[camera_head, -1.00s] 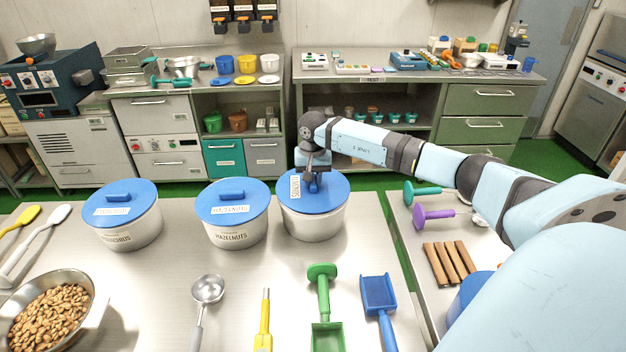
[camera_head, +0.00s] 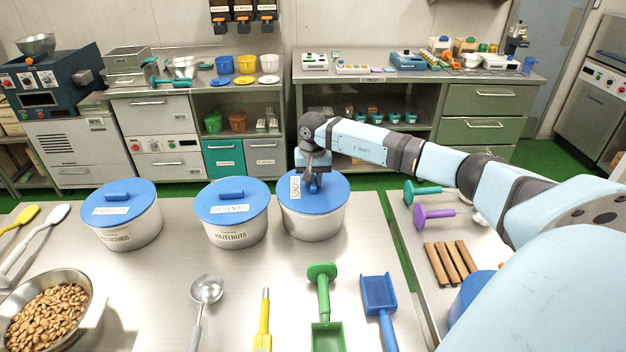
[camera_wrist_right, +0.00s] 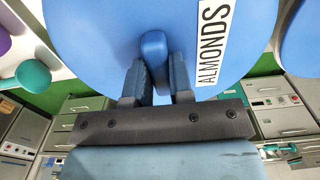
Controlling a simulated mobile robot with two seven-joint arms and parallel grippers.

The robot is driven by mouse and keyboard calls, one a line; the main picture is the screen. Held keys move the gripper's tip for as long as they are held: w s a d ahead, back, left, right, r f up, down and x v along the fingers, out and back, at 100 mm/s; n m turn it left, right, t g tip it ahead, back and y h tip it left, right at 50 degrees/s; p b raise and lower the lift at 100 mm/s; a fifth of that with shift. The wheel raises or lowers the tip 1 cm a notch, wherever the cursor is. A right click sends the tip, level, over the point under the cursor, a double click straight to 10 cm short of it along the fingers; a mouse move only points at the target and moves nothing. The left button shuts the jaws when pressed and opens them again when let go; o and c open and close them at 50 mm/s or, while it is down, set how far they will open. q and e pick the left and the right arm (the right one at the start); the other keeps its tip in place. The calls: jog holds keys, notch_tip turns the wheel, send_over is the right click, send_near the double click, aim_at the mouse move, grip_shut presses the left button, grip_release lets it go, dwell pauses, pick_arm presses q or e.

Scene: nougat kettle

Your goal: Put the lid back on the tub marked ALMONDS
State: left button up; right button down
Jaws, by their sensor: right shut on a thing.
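The almonds tub (camera_head: 314,226) is a metal tub at the right of a row on the steel table. Its blue lid (camera_head: 328,188) lies over the tub's mouth in the head view; whether it is fully seated I cannot tell. The lid carries a label that reads ALMONDS in the right wrist view (camera_wrist_right: 213,42). My right gripper (camera_head: 314,184) is shut on the lid's blue handle, which shows between the fingers in the right wrist view (camera_wrist_right: 154,52). My left gripper is not in view.
A hazelnuts tub (camera_head: 236,233) and another lidded tub (camera_head: 133,228) stand to the left. In front lie a metal scoop (camera_head: 207,290), a green scoop (camera_head: 322,290) and a blue scoop (camera_head: 379,295). A bowl of nuts (camera_head: 88,318) is at front left.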

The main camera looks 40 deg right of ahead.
jog(key=shift+f+b, duration=0.15)
jog(key=shift+b, duration=0.2)
dwell(0.3)
jog(key=shift+c, duration=1.9)
grip_release()
jog(key=shift+r+p, duration=1.55)
jog(key=shift+r, duration=2)
jog(key=shift+f, duration=0.1)
